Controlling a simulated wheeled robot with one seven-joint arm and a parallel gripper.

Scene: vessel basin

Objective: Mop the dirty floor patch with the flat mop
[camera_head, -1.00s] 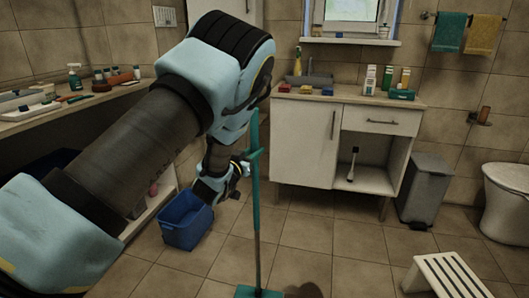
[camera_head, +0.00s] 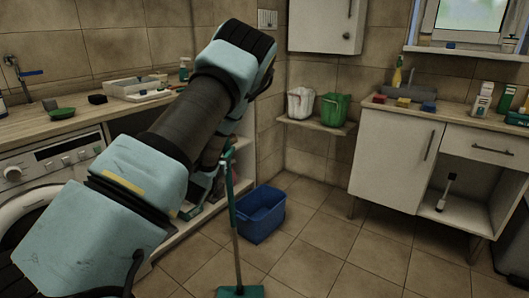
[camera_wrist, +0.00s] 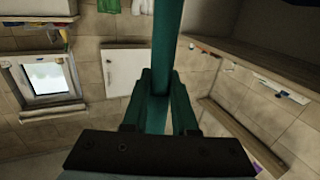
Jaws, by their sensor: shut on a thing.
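The flat mop has a teal and grey upright pole (camera_head: 234,215) and a flat teal head (camera_head: 240,291) low at the bottom edge of the head view. The head appears to be at floor level; I cannot tell if it touches the floor. My gripper (camera_wrist: 163,85) is shut on the mop pole, which runs up between the two fingers in the wrist view. In the head view my arm largely hides the gripper. The dirty floor patch is not in view now.
A blue bin (camera_head: 261,216) stands on the floor just right of the pole. A washing machine (camera_head: 50,180) under a counter (camera_head: 40,125) is on the left. A white cabinet (camera_head: 393,160) stands at right. Tiled floor (camera_head: 330,260) between is clear.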

